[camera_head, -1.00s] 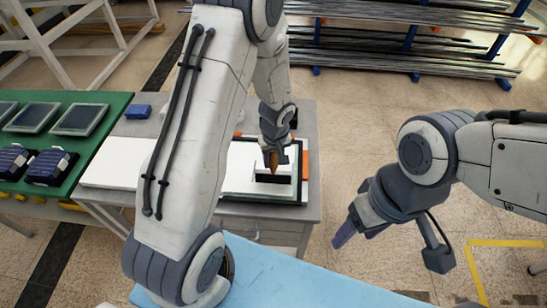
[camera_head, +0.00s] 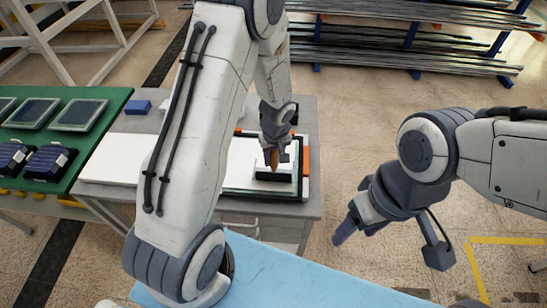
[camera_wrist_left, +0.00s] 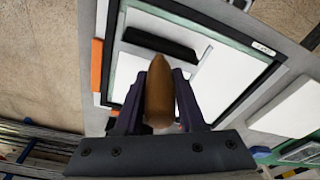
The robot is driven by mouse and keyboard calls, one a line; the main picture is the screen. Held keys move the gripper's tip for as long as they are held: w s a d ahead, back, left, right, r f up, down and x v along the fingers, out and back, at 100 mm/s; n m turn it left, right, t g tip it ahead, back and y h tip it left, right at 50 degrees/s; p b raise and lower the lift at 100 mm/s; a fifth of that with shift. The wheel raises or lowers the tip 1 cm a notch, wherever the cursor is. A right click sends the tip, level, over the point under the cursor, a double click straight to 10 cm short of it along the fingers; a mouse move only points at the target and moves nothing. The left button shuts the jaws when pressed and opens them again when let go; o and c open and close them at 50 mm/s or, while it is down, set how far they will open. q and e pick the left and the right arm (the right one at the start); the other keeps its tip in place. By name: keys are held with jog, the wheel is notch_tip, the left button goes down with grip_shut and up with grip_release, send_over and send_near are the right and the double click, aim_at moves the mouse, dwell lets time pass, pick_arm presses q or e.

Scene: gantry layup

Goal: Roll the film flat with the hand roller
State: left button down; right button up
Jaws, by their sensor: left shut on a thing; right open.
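My left gripper (camera_head: 273,158) is shut on the brown handle (camera_wrist_left: 160,95) of the hand roller, above the framed board on the grey bench. A black bar (camera_wrist_left: 160,42), seemingly the roller's head, lies just beyond the handle; in the head view it is the dark bar (camera_head: 272,177) below the gripper. Its join to the handle is hidden, and I cannot tell whether it touches the sheet. The white sheet (camera_wrist_left: 228,75), apparently the film, lies inside the dark frame (camera_wrist_left: 260,88). My right gripper (camera_head: 358,230) is open and empty, over the floor right of the bench.
The grey bench (camera_head: 300,208) also carries a white panel (camera_head: 112,160), a blue block (camera_head: 137,107) and orange pieces (camera_head: 306,160). A green-topped table (camera_head: 92,130) with screens stands at left. A light blue surface (camera_head: 290,275) is in front. Racked metal bars (camera_head: 400,55) are behind.

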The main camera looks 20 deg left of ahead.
pick_arm(q)
jog(key=shift+f+b, duration=0.3)
jog(key=shift+b, duration=0.05)
dwell(0.3)
jog(key=shift+w+a+r+p, duration=0.1)
jog(key=shift+w+r+p, duration=0.05)
jog(key=shift+w+p, duration=0.35)
jog(key=shift+w+a+p, duration=0.25)
jog(key=shift+w+p, duration=0.1)
jog(key=shift+w, duration=0.4)
jog(key=shift+w+a+p, duration=0.2)
jog(key=shift+w+p, duration=0.1)
jog(key=shift+w, duration=0.4)
jog(key=shift+s+d+f+b, duration=0.25)
jog(key=shift+s+f+b, duration=0.1)
jog(key=shift+s+b, duration=0.45)
jog(key=shift+s+d+b, duration=0.25)
jog(key=shift+s+b, duration=0.65)
jog(key=shift+b, duration=0.05)
jog(key=shift+s+d, duration=0.1)
jog(key=shift+s, duration=0.2)
jog(key=shift+r, duration=0.15)
